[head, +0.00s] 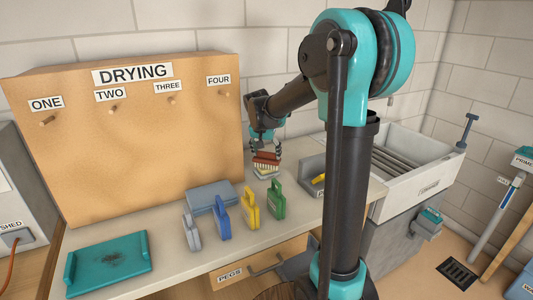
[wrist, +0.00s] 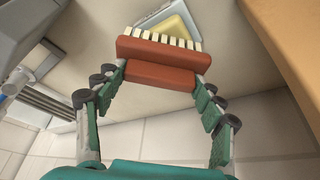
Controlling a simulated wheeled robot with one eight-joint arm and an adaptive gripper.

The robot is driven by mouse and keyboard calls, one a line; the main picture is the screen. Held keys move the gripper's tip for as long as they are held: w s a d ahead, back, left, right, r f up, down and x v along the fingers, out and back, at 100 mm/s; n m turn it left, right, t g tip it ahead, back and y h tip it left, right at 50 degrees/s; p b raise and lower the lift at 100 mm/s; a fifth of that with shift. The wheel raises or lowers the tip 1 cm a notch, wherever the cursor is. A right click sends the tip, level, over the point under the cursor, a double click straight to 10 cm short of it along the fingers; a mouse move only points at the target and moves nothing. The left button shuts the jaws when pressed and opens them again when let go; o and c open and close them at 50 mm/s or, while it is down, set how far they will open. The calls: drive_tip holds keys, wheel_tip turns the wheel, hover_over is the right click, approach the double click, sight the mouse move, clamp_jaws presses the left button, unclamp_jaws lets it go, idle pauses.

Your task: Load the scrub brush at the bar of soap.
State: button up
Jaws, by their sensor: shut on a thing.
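The scrub brush, with a red-brown body and cream bristles, is in my gripper (head: 266,143); in the head view the brush (head: 265,160) is over the counter by the wall. In the wrist view my gripper (wrist: 158,105) is shut on the brush (wrist: 160,62), its fingers on either side of the handle. The bar of soap, pale yellow on a pale grey-blue base, lies just beyond the bristles in the wrist view (wrist: 170,24). In the head view the soap (head: 266,173) is right below the brush. I cannot tell whether the bristles touch it.
Grey, blue, yellow (head: 250,204) and green (head: 278,199) upright pieces stand on the counter near a blue-grey block (head: 212,199). A teal tray (head: 108,264) with a dark smudge is at front left. The DRYING board (head: 130,150) stands behind; a sink (head: 412,180) is right.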

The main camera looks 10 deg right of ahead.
sight(266, 152)
drive_tip(key=shift+r, duration=0.1)
idle(0.3)
drive_tip(key=shift+r, duration=3.35)
drive_tip(key=shift+d, duration=0.15)
